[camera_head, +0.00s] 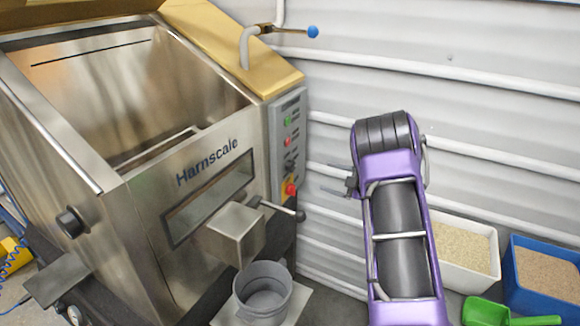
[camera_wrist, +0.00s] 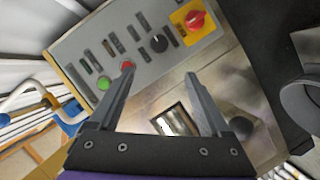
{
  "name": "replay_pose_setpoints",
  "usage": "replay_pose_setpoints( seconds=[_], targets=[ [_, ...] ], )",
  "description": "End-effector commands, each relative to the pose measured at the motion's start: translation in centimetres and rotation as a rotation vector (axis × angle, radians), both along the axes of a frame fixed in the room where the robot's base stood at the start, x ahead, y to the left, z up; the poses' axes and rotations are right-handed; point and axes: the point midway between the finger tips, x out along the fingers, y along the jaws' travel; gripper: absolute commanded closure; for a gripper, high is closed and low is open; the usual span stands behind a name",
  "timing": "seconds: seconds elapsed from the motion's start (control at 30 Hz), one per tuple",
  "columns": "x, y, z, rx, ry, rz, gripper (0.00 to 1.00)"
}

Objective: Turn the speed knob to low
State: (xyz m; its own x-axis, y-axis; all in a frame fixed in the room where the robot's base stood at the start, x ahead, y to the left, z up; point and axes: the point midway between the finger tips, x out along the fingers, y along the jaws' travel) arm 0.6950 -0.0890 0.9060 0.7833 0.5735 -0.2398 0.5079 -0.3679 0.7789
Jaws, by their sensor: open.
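The speed knob appears to be the black round knob (camera_wrist: 158,43) on the grey control panel (camera_wrist: 150,75) in the wrist view. Its setting and the labels are too small to read. In the head view this dark knob (camera_head: 290,164) sits between the red button and the red-and-yellow switch on the hopper's side panel. My gripper (camera_head: 332,178) is to the right of the panel, apart from it. In the wrist view my gripper (camera_wrist: 159,71) is open and empty, its two fingers pointing towards the panel, with the knob beyond the fingertips.
A red switch on a yellow plate (camera_wrist: 194,20) is close beside the knob. A green button (camera_wrist: 103,83) is on its other side. A lever with a dark ball end (camera_head: 299,215) sticks out below the panel. White (camera_head: 458,246) and blue (camera_head: 545,270) bins stand at right.

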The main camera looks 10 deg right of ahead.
Motion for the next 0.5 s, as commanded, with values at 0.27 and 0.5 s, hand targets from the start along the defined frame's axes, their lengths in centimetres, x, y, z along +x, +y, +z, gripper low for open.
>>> replay_pose_setpoints(
  seconds=[0.27, 0.5],
  targets=[
    [4.2, 3.2, -1.3, -0.003, -0.003, 0.004, 0.19],
    [8.4, 6.2, -2.5, -0.004, -0.005, 0.003, 0.19]
  ],
)
